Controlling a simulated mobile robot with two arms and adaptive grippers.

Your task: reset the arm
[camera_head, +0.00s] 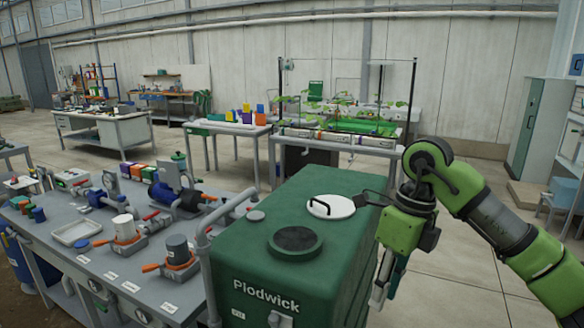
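My green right arm comes in from the right and bends down at its dark wrist. My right gripper (385,287) hangs pointing down beside the right side of the green tank labelled "Plodwick" (262,262). Its fingers are seen edge-on and partly overlap, so I cannot tell whether they are open or shut. I see no object in them. Whether the gripper touches the tank wall is not clear. My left gripper and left arm are out of view.
The tank top has a white lid (340,209) with a black handle and a dark round cap (296,241). A grey bench (82,262) with pumps, cups and a tray (76,233) stands left. A plant table (340,143) stands behind. Open floor (455,275) lies right.

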